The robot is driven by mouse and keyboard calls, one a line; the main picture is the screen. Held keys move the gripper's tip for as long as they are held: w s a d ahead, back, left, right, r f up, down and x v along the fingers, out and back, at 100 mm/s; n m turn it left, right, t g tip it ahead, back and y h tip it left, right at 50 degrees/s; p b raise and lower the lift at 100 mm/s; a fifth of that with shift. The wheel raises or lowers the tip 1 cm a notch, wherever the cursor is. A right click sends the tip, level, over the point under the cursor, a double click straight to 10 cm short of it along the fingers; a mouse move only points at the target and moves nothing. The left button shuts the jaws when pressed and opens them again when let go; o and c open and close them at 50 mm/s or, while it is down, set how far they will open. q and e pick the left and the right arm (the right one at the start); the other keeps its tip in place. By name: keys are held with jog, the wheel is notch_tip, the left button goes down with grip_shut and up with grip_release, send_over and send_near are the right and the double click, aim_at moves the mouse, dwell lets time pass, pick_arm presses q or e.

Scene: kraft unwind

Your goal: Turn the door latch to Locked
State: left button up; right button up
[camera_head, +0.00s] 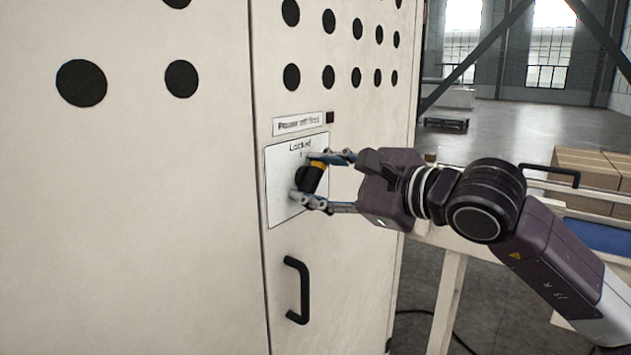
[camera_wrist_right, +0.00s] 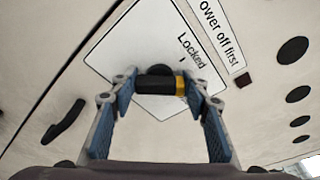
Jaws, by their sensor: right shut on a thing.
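The door latch (camera_head: 311,180) is a black turn handle with a yellow end, mounted on a white label plate (camera_head: 278,190) on the cabinet door. In the head view it is tilted, its yellow end up and slightly right, not lined up with the small mark under "Locked". My right gripper (camera_head: 312,181) reaches in from the right, shut on the latch, one finger near each end. In the right wrist view the latch (camera_wrist_right: 158,86) lies across between the blue-padded fingers (camera_wrist_right: 162,95), yellow end at right. My left gripper is not in view.
A "Power off first" label (camera_head: 298,123) is above the plate, beside a small dark square. A black door handle (camera_head: 297,290) is below. The cabinet has round black holes. Cardboard boxes (camera_head: 590,175) and a pale frame stand behind my right arm.

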jog(key=shift+f+n+t+b, duration=0.1)
jog(key=shift+n+t+b, duration=0.3)
jog(key=shift+n+b, duration=1.05)
jog(key=shift+b, duration=0.65)
jog(key=shift+n, duration=0.35)
jog(key=shift+b, duration=0.3)
jog(key=shift+f+n+t+b, duration=0.1)
jog(key=shift+n+t+b, duration=0.2)
jog(key=shift+n+b, duration=1.4)
jog(key=shift+b, duration=0.2)
jog(key=shift+n+t+y+b, duration=0.3)
jog(key=shift+n, duration=0.2)
